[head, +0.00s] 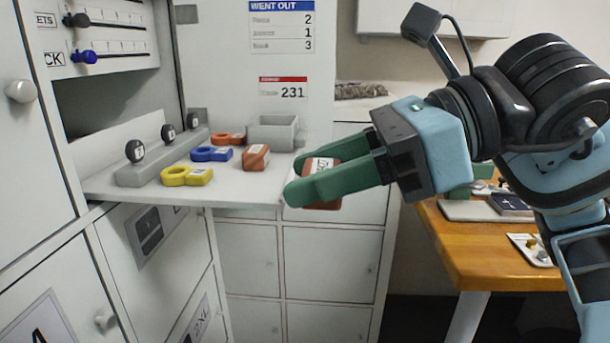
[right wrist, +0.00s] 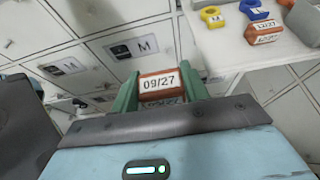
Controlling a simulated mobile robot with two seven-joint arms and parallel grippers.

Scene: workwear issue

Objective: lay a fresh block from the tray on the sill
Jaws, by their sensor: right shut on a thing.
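My right gripper (head: 312,180) is shut on an orange-brown block (head: 322,203) with a white label. In the right wrist view the block (right wrist: 152,93) sits between the green fingers and its label reads 09/27. I hold it at the right front corner of the white sill (head: 235,192); its exact height over the edge is hard to tell. A similar orange-brown block (head: 256,158) lies on the sill, to the left of my gripper. It also shows at the upper right of the right wrist view (right wrist: 262,35). My left gripper is not in view.
Yellow (head: 187,176), blue (head: 211,154) and orange (head: 228,139) tags lie on the sill, beside a grey rail with black round knobs (head: 135,151). A grey open box (head: 270,136) stands at the back. A wooden table (head: 480,255) with small items is right. White lockers (head: 330,262) stand below.

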